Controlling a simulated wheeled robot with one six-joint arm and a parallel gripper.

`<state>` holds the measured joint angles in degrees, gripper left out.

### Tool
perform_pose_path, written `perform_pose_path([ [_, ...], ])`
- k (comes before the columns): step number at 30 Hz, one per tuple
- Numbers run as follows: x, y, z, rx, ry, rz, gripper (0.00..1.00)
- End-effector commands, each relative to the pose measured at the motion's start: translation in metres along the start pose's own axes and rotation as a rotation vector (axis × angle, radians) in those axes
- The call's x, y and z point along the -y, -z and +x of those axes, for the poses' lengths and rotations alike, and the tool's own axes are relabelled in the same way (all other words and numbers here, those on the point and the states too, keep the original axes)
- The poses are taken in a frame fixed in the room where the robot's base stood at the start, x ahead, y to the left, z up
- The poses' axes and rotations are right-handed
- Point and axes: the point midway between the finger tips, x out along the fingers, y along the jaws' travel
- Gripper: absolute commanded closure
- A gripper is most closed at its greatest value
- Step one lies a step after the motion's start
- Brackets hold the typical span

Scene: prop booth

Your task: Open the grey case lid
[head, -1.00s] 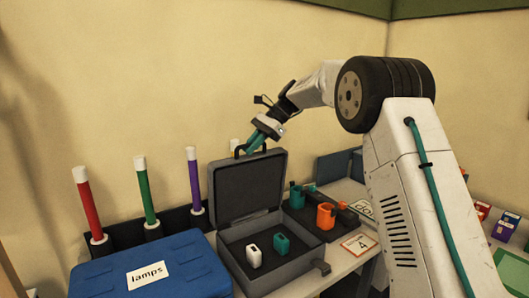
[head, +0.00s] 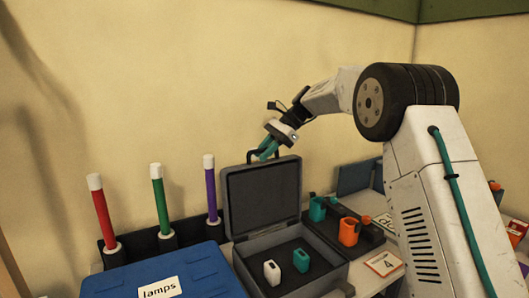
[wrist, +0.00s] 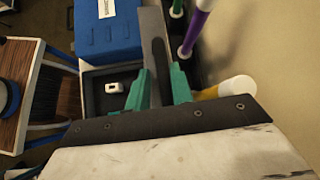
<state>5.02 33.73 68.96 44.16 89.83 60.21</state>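The grey case (head: 316,284) stands open on the table. Its lid (head: 262,196) is raised to about upright, hinged at the back, with a dark handle (head: 250,157) on its top edge. My gripper (head: 267,151) is at the lid's top edge beside the handle, its teal fingers apart. In the wrist view, the lid (wrist: 149,22) shows edge-on between the two fingers (wrist: 160,78); contact is hard to tell. In the case lie a white piece (head: 272,272) and a teal piece (head: 301,260).
A blue case (head: 205,270) labelled "lamps" sits left of the grey one. Red (head: 103,215), green (head: 161,202) and purple (head: 210,190) tubes stand behind. To the right are a teal holder (head: 317,209), an orange holder (head: 349,232) and a card marked 4 (head: 384,263).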

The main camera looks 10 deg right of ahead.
Motion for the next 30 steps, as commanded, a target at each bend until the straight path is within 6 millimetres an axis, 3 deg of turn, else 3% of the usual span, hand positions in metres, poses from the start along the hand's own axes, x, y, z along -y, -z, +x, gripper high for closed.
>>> perform_pose_path([
  [8, 0.000, 0.001, -0.003, 0.001, 0.001, 0.001, 0.78],
  [21, 0.000, 0.002, -0.067, -0.001, 0.003, 0.001, 0.78],
  [30, 0.000, 0.001, -0.079, 0.001, 0.001, 0.002, 0.78],
])
